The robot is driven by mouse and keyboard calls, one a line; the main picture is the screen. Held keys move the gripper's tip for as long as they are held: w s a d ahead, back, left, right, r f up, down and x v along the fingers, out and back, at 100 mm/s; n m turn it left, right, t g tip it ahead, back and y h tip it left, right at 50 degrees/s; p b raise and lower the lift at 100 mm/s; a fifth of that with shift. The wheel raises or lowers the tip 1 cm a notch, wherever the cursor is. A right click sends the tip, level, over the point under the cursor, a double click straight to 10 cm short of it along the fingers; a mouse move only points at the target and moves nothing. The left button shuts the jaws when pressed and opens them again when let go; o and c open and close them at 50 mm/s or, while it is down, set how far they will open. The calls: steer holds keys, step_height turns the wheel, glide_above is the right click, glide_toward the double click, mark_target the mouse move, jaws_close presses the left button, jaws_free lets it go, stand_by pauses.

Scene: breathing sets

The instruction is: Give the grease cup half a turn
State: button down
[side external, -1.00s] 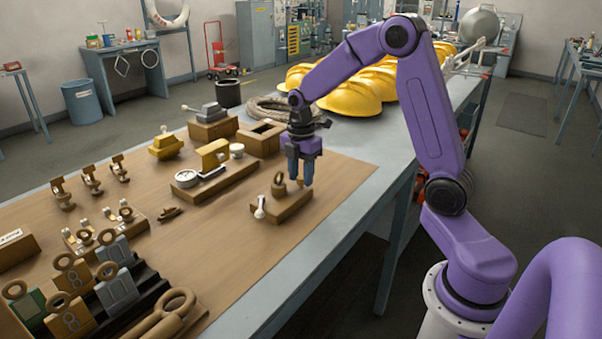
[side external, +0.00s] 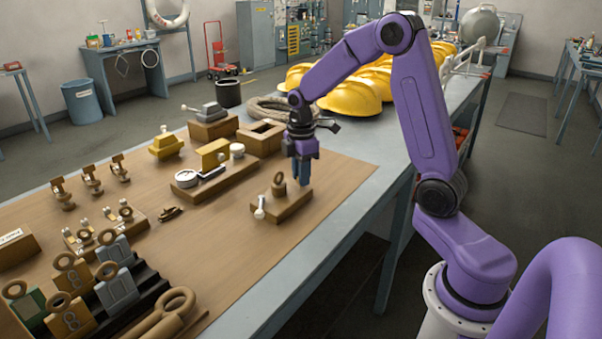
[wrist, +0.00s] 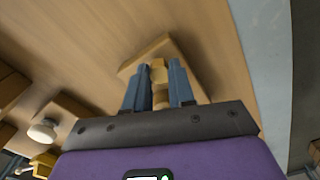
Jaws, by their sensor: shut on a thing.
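The grease cup (wrist: 159,74) appears as a small brass-coloured piece between my fingertips in the wrist view. It stands at one end of a brown wooden block (side external: 284,209) on the brown mat. My gripper (side external: 301,180) points down over the right end of that block and is shut on the cup. In the side view my fingers hide the cup. In the wrist view (wrist: 159,66) one finger is on each side of it. A brown ring-shaped piece (side external: 279,187) stands on the block just left of my fingers, and a small white-topped piece (side external: 260,208) is at the block's near-left end.
The mat (side external: 215,250) is clear in front of the block.

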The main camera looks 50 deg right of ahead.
steer(key=m, duration=0.4)
steer(key=shift+m, duration=0.4)
steer(key=m, duration=0.3)
steer(key=shift+m, duration=0.3)
steer(key=m, duration=0.4)
steer(key=shift+r+m, duration=0.1)
steer(key=shift+m, duration=0.2)
steer(key=m, duration=0.3)
steer(key=shift+m, duration=0.3)
steer(key=m, duration=1)
steer(key=shift+m, duration=2.1)
